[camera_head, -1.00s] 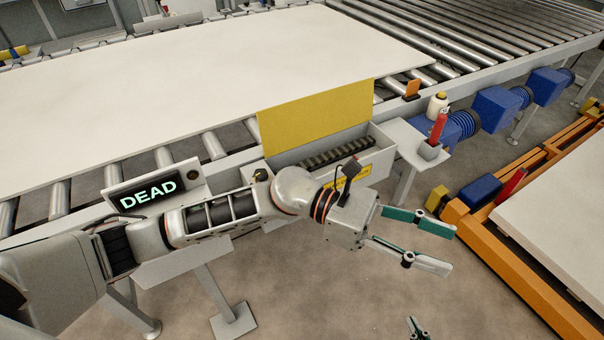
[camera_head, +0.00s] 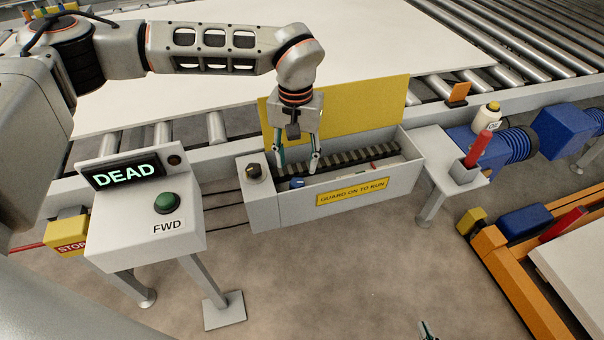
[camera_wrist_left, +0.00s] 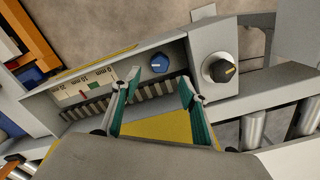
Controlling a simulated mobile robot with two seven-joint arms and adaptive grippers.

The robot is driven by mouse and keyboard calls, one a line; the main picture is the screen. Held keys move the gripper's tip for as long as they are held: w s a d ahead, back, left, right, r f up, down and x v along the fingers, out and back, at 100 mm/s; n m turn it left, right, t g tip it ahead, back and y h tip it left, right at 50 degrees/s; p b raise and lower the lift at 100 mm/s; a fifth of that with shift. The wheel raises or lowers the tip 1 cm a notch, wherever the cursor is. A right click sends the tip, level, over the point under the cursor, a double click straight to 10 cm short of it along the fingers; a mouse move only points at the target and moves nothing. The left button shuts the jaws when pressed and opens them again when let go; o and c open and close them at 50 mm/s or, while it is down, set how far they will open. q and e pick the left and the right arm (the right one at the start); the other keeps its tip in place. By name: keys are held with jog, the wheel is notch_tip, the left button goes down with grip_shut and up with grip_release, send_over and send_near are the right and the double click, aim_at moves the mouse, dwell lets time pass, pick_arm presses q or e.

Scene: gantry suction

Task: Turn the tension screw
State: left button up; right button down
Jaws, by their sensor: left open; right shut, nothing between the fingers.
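A blue knob (camera_head: 297,183), which looks like the tension screw, sits inside the grey trough (camera_head: 350,208) near its left end. It also shows in the left wrist view (camera_wrist_left: 159,63), with a light mark on its face. My left gripper (camera_head: 298,164) points down into the trough and is open. In the left wrist view its two green-padded fingers (camera_wrist_left: 158,80) are spread just short of the blue knob, one to each side, with nothing between them. My right gripper (camera_head: 428,331) shows only as a tip at the bottom edge, shut and empty.
A yellow guard panel (camera_head: 345,108) stands behind the trough. A black knob (camera_head: 254,170) is on the box at the trough's left. A scale (camera_wrist_left: 88,88) lies inside the trough. The control stand has a DEAD display (camera_head: 125,177) and a green button (camera_head: 167,203).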

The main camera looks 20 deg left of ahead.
aim_at(297, 182)
pick_arm(q)
jog(key=f+b, duration=0.1)
jog(key=f, duration=0.6)
jog(key=shift+s+f, duration=0.2)
jog(key=shift+d, duration=0.1)
jog(key=c, duration=1.1)
